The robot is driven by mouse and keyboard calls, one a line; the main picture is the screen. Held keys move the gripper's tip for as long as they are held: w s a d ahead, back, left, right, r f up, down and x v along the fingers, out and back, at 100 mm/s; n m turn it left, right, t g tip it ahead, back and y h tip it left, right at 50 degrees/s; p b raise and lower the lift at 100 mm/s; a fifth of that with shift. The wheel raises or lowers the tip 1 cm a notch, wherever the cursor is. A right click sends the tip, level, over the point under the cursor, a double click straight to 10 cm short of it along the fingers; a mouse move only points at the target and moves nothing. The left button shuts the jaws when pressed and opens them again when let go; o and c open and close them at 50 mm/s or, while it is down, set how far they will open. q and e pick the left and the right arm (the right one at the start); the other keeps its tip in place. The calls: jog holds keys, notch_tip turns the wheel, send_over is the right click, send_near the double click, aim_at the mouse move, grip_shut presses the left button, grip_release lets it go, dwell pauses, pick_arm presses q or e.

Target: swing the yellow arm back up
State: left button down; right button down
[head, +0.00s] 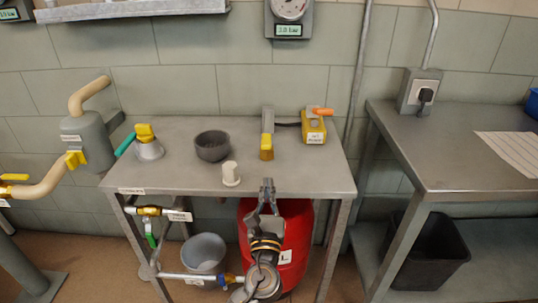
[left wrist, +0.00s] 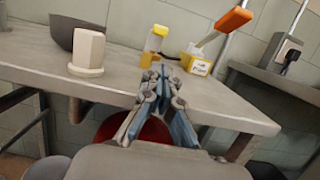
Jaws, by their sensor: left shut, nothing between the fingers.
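My left gripper (head: 267,187) is shut and empty at the table's front edge; its tips also show in the left wrist view (left wrist: 160,72). I cannot tell which yellow part is the task's arm. A yellow-ended upright piece (head: 267,153) stands beyond my gripper, also in the left wrist view (left wrist: 157,32). Right of it is a yellow labelled box (head: 314,133) with an orange lever (head: 323,111). The lever slants up in the left wrist view (left wrist: 225,25). My right gripper is out of view.
The grey table (head: 190,190) carries a dark bowl (head: 212,152) and a white stepped piece (head: 231,178). Below are a red tank (head: 302,230) and pipes. A second table (head: 440,150) is right.

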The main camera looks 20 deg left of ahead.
pick_arm(q)
jog(key=x, duration=0.9)
jog(key=shift+w+a+r, duration=0.1)
jog(key=shift+w+a, duration=0.05)
jog(key=shift+w, duration=0.25)
jog(key=shift+r, duration=0.1)
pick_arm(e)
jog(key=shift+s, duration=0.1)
